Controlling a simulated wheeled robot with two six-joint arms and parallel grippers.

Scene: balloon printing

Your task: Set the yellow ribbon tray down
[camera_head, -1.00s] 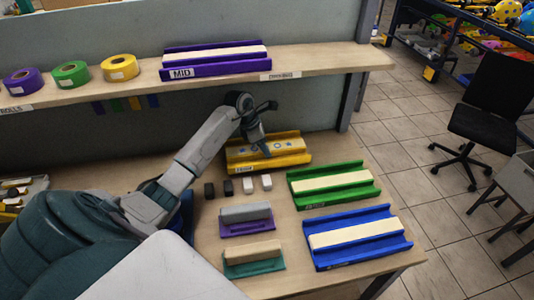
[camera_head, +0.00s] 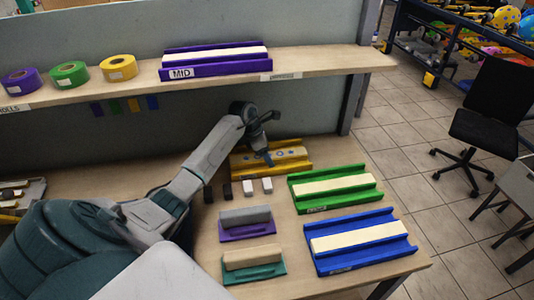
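The yellow ribbon tray (camera_head: 292,158) sits at the back of the table near the partition, behind the green tray. A pale strip with blue marks lies in it. My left gripper (camera_head: 268,160) points down at the yellow tray's middle; its fingers are small and partly hidden by the wrist, so I cannot tell if they are open or shut. I cannot tell if the tray's underside touches the table. My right gripper is not in view.
A green tray (camera_head: 368,181) and a blue tray (camera_head: 398,254) lie in front and right. Small black and white blocks (camera_head: 248,187) stand just in front of the yellow tray. A shelf (camera_head: 210,80) with a purple tray (camera_head: 215,73) and ribbon rolls overhangs behind.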

